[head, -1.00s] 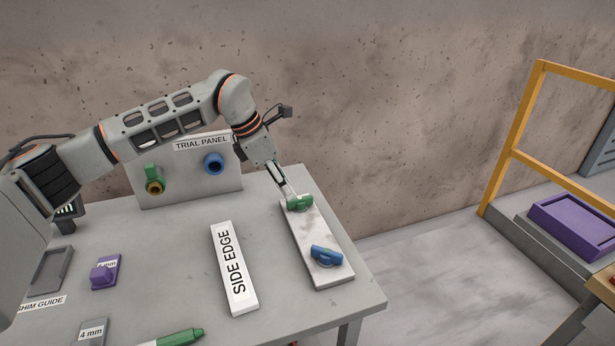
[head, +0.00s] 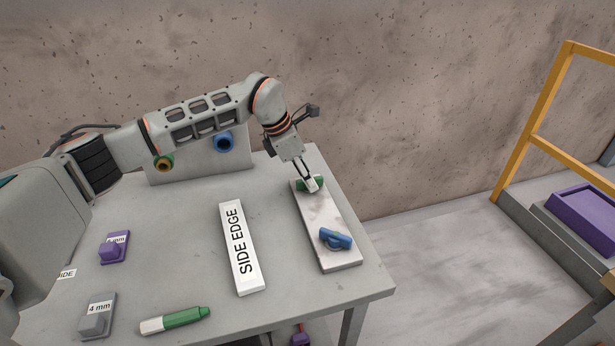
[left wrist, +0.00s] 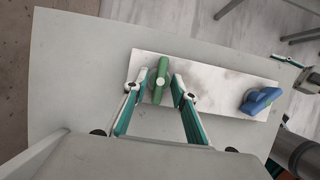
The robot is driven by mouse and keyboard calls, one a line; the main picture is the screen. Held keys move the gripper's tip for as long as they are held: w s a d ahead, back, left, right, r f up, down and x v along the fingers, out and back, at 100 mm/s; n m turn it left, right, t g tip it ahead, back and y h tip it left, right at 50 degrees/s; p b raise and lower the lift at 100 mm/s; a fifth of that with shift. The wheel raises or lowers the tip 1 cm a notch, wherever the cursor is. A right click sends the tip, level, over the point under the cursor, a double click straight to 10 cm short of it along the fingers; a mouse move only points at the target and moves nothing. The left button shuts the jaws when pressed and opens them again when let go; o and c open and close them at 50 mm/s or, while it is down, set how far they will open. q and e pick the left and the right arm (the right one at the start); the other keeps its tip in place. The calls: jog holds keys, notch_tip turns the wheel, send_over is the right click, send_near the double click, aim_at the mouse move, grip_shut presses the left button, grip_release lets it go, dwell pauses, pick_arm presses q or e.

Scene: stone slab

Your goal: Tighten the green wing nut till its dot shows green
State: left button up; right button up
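The green wing nut (head: 303,184) is at the far end of the pale stone slab (head: 318,217). In the left wrist view the nut (left wrist: 160,82) has its wings running up and down the picture, with a pale round centre. My left gripper (head: 310,187) is down over it. In the left wrist view its fingertips (left wrist: 160,84) are apart, one on each side of the nut, with slim gaps showing. I cannot make out the nut's indicator dot. A teal-and-white piece at the right edge of the left wrist view may be my right gripper (left wrist: 289,61), its fingers unclear.
A blue wing nut (head: 335,238) is at the slab's near end. The SIDE EDGE block (head: 242,248) lies left of the slab. A panel (head: 195,170) stands behind. A green-and-white marker (head: 175,320) and shim blocks (head: 97,322) lie nearer. The table between is clear.

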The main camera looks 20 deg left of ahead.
pick_arm(q)
jog(key=c, duration=0.6)
grip_shut()
